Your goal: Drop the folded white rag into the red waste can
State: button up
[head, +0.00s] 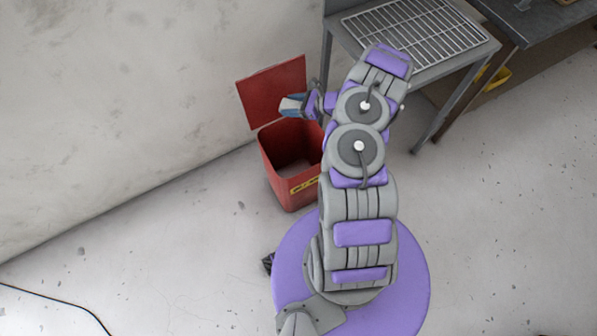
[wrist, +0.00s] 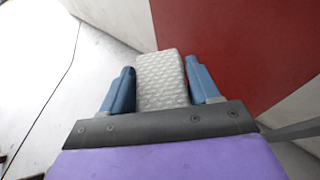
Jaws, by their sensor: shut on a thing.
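The folded white rag (wrist: 161,80) shows in the wrist view between the two blue fingers of my gripper (wrist: 161,90), which is shut on it. In the head view my gripper (head: 290,106) is above the back part of the red waste can (head: 292,190), near its raised lid. The rag is hard to make out there. The can stands open on the floor with its red lid (head: 272,90) tilted up against the wall side. The can's inside looks empty where I can see it. In the wrist view a red panel (wrist: 235,45) fills the area right of the rag.
A grey table with a wire rack (head: 415,35) stands to the right of the can, behind my arm. A darker bench (head: 520,22) is further right, with a yellow item (head: 497,78) below. A black cable (head: 45,296) lies on the floor at lower left. The floor left of the can is clear.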

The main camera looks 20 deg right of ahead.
notch_tip(320, 180, down, 16)
jog(key=s+d+b, duration=0.1)
jog(key=s+b, duration=0.1)
jog(key=b, duration=0.1)
jog(key=shift+d+r+b, duration=0.15)
jog(key=shift+d+b, duration=0.2)
jog(key=shift+d, duration=0.05)
jog(key=o, duration=0.7)
jog(key=shift+a, duration=0.1)
jog(key=o, duration=0.5)
jog(key=shift+a, duration=0.25)
jog(key=shift+d, duration=0.15)
